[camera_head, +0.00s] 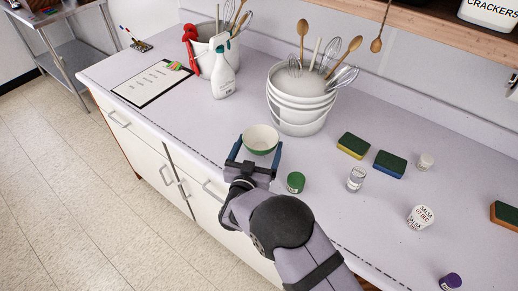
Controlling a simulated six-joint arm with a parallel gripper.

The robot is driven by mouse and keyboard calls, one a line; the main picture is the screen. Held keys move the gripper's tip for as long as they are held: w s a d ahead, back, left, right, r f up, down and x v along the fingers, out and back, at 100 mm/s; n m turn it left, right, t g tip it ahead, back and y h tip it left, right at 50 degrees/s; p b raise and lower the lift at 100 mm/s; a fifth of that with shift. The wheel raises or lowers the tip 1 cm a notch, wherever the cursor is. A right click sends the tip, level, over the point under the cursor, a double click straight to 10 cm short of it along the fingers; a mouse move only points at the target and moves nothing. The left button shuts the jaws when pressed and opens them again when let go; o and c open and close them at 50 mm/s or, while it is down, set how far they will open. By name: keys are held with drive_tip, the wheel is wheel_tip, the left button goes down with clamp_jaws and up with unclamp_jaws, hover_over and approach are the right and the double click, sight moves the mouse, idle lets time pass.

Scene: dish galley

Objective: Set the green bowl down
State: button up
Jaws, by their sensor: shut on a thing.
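The green bowl (260,138) has a green outside and a pale inside. It is upright near the front edge of the counter in the head view. My gripper (256,156) is shut on the bowl, with its fingers at the bowl's left and right sides. The bowl's near lower side is partly hidden by my gripper. I cannot tell whether its base touches the counter (210,140) or hangs just above it.
A green-lidded jar (296,182) stands close right of my gripper. Stacked white buckets (297,112) with utensils stand behind the bowl. A spray bottle (222,75) is back left. Sponges (353,145), a clear jar (356,178) and a salsa cup (420,217) are to the right. Counter left of the bowl is clear.

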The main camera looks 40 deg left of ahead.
drive_tip(key=shift+f, duration=0.85)
drive_tip(key=shift+f, duration=0.25)
drive_tip(key=o, duration=1)
drive_tip(key=shift+r+p, duration=0.1)
drive_tip(key=shift+p, duration=0.2)
drive_tip(key=b+v, duration=0.3)
drive_tip(key=v, duration=0.3)
drive_tip(key=shift+s+a, duration=0.1)
drive_tip(key=shift+a, duration=0.05)
drive_tip(key=shift+s+d+r, duration=0.2)
drive_tip(key=shift+s+d, duration=0.1)
drive_tip(key=shift+s, duration=0.3)
